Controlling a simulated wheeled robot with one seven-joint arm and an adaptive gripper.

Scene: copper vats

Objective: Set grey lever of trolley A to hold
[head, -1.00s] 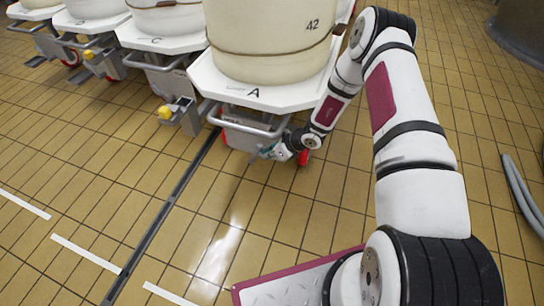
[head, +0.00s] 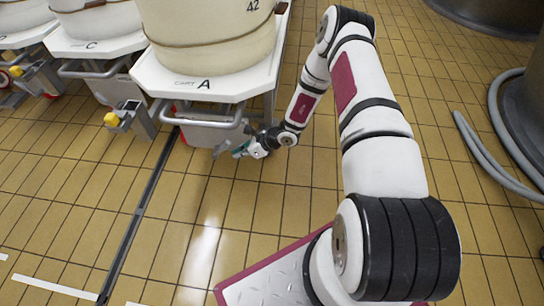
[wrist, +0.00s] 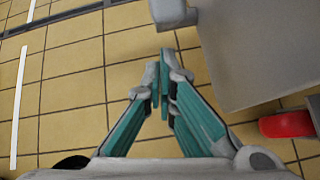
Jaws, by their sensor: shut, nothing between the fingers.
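Trolley A (head: 160,80), a white platform marked A, carries a cream vat (head: 210,35) at upper middle in the head view. Its grey push bar (head: 205,124) runs along the near side, with a grey box below. A small grey piece (head: 222,149), which looks like the lever, sticks out low beside my gripper (head: 238,153). In the wrist view a grey rounded end (wrist: 174,12), likely the same lever, lies just beyond my gripper (wrist: 163,78). The fingertips are together, empty and apart from it in the picture. The lever's setting cannot be read.
A grey panel (wrist: 250,50) and a red wheel (wrist: 288,124) are close on the right in the wrist view. Trolley C (head: 92,45) stands to the left; a yellow knob (head: 111,120) is near. Grey hoses (head: 485,150) lie right. Tiled floor in front is clear.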

